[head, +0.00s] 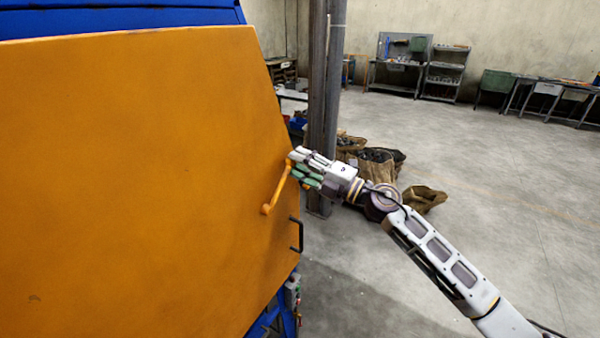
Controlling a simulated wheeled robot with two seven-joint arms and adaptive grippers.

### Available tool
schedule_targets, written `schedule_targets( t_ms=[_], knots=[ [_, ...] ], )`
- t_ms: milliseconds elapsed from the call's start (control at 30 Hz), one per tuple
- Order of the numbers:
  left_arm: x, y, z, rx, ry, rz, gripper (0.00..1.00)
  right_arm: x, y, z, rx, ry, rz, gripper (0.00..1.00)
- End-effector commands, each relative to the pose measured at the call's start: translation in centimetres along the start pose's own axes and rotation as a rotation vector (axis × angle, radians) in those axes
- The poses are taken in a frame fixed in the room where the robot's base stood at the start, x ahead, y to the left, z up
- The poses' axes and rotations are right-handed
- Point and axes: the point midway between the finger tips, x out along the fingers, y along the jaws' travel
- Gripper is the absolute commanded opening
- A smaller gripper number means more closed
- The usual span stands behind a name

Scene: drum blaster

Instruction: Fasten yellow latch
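The yellow latch (277,190) is a thin bent lever near the right edge of the large orange door (140,180). It slants from a lower-left end on the door up to its upper-right end by my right gripper. My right gripper (298,168) reaches in from the right, with its fingers at the latch's upper end. I cannot tell whether the fingers are closed on it or only beside it. My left gripper is not in view.
A black handle (297,235) sticks out below the latch. The blue machine body (120,16) frames the door. A dark steel column (325,90) stands behind my gripper, with brown sacks (375,160) near its foot. The concrete floor at right is open; workbenches stand far back.

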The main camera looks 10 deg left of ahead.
Motion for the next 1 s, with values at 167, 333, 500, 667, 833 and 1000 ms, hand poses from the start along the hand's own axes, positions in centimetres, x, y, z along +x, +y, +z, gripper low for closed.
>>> schedule_targets(
  t_ms=[167,333,500,667,833,1000],
  knots=[
    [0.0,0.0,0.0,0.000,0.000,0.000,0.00,0.1,0.6,0.0,0.001,0.000,0.000,0.34],
    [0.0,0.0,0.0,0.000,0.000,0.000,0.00,0.1,0.6,0.0,0.001,0.000,0.000,0.34],
    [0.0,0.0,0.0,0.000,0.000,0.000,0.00,0.1,0.7,0.0,0.001,0.000,0.000,0.34],
    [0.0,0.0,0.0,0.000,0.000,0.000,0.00,-0.1,0.7,0.0,0.002,0.000,0.000,0.34],
    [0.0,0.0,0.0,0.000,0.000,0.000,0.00,-0.7,0.6,0.1,0.002,-0.001,-0.001,0.34],
    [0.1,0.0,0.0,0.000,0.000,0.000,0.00,-1.4,0.7,0.2,0.002,0.000,0.000,0.34]
  ],
)
